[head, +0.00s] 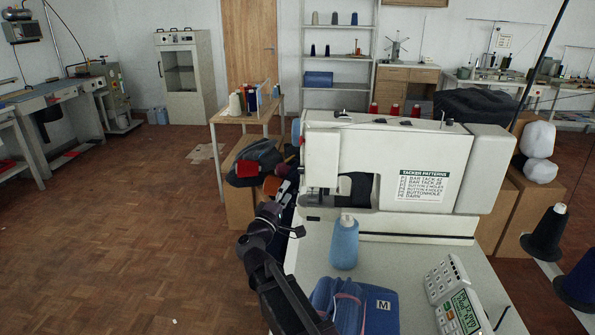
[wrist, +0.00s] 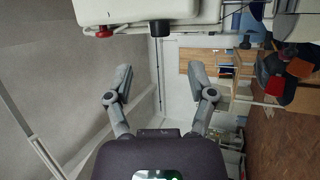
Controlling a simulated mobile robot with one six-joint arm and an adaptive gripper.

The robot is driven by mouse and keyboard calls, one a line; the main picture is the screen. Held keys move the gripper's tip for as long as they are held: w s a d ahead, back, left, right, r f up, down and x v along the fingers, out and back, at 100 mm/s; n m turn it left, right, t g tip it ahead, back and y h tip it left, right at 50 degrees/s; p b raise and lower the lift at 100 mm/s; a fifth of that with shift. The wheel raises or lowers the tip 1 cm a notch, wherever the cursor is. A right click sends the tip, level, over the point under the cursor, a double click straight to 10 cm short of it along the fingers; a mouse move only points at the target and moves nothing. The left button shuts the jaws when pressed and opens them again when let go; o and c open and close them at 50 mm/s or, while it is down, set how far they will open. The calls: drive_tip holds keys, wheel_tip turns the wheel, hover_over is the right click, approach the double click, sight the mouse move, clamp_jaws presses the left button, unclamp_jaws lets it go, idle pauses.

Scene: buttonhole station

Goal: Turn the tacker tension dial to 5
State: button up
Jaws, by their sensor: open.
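The white tacker machine (head: 330,160) stands on a pale table in the head view, with a pattern label on its front. In the wrist view its body (wrist: 120,10) fills the upper edge, sideways. A black round knob (wrist: 160,28) and a smaller red knob (wrist: 103,31) stick out from it. The black one may be the tension dial; no numbers are readable. My gripper (wrist: 160,82) is open and empty, its two fingers spread below the black knob in the picture and apart from it. In the head view my dark gripper (head: 284,187) is beside the machine's left end.
A blue thread cone (head: 344,245), a blue folded cloth (head: 378,310) marked M and a control panel with a screen (head: 463,305) are on the table before the machine. A wooden table with spools (head: 240,118) stands behind left.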

sight(302, 170)
drive_tip(key=p+x, duration=0.2)
drive_tip(key=x, duration=0.5)
drive_tip(key=shift+w, duration=0.25)
drive_tip(key=shift+d+r, duration=0.1)
clamp_jaws()
